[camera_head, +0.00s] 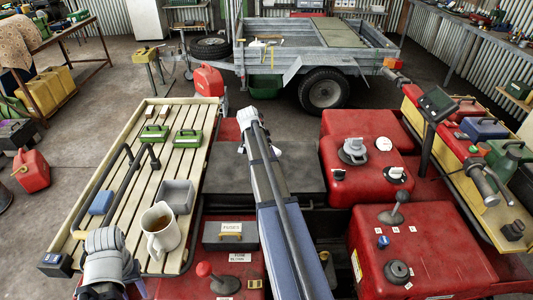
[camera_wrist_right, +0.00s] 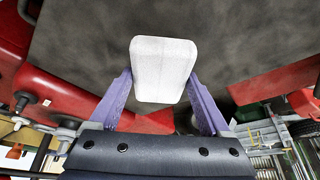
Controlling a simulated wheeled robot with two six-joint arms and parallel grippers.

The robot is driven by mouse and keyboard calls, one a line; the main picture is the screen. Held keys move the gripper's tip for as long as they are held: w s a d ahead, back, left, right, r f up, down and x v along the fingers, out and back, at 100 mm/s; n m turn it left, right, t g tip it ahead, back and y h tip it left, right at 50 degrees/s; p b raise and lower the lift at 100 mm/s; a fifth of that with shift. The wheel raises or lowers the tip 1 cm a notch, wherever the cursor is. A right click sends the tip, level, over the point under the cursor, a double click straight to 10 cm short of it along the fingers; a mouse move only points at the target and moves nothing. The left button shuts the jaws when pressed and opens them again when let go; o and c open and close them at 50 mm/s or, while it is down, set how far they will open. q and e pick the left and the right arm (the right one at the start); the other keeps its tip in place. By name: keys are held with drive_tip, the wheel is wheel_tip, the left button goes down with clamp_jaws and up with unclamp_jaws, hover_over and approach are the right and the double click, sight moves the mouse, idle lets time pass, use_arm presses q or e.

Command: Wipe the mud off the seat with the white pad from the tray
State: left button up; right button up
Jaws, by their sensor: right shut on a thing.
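The white pad (camera_wrist_right: 163,70) is held between the purple fingers of my right gripper (camera_wrist_right: 168,98) in the right wrist view. Behind it is the dark grey seat (camera_wrist_right: 235,45), with faint uneven brownish-grey patches; I cannot tell which are mud. Whether the pad touches the seat is unclear. In the head view the seat (camera_head: 228,180) lies in the middle, partly hidden by my right arm. A small grey tray (camera_head: 177,190) stands on the slatted rack. My left gripper (camera_head: 136,284) is at the bottom left, its fingers mostly hidden.
Red bodywork (camera_head: 365,130) with knobs flanks the seat. A grey FUSES box (camera_head: 230,235) sits in front. A trailer (camera_head: 300,45) stands behind.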

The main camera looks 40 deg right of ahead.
drive_tip(key=shift+r+p, duration=0.45)
drive_tip(key=shift+r, duration=0.35)
wheel_tip(320, 180, up, 3)
drive_tip(key=p, duration=0.3)
drive_tip(key=shift+r, duration=0.1)
